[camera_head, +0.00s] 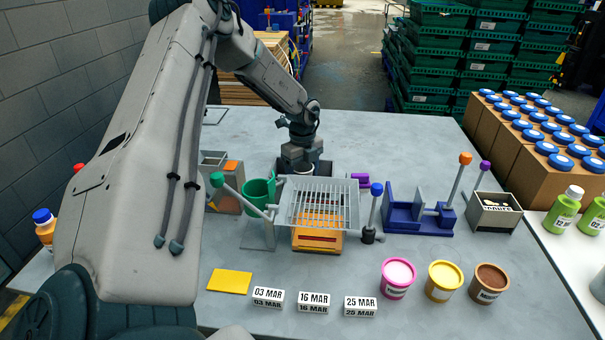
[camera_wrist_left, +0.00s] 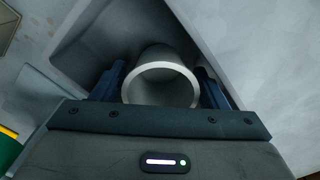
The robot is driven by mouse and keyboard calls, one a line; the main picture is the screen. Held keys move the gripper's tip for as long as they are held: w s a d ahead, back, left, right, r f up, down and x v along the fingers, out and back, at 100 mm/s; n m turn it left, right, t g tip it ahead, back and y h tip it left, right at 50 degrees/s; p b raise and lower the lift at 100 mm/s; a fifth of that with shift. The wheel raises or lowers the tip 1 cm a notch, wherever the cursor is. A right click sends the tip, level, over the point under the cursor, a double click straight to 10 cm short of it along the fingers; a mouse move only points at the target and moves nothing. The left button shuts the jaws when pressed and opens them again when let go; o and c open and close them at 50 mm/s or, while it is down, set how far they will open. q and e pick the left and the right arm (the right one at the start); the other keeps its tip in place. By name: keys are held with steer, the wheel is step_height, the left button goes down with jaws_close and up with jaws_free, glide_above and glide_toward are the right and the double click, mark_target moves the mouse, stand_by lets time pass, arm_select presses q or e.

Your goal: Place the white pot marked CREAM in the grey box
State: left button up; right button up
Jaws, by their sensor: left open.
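The white pot (camera_head: 303,169) is in the grey box (camera_head: 325,168), behind the wire rack. In the left wrist view the pot (camera_wrist_left: 160,85) shows its round open rim, with the grey box's walls (camera_wrist_left: 100,48) around it. Its CREAM marking is not visible, and I cannot tell whether its base touches the box floor. My left gripper (camera_head: 303,158) is over the box. Its blue fingers (camera_wrist_left: 160,88) are open, one on each side of the pot. My right gripper is not in view.
A wire rack (camera_head: 318,203) stands before the box, with a green cup (camera_head: 259,192) left of it. A blue fixture (camera_head: 415,216) is to the right. Pink (camera_head: 397,278), yellow (camera_head: 443,281) and brown (camera_head: 488,283) tubs and date blocks (camera_head: 314,302) stand in front.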

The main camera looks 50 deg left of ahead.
mark_target(302, 167)
arm_select(q)
steer(key=shift+r, duration=0.15)
step_height(302, 167, up, 2)
steer(key=shift+w+r, duration=0.1)
steer(key=shift+r, duration=0.05)
step_height(302, 167, up, 10)
steer(key=b, duration=0.2)
steer(key=shift+f, duration=0.2)
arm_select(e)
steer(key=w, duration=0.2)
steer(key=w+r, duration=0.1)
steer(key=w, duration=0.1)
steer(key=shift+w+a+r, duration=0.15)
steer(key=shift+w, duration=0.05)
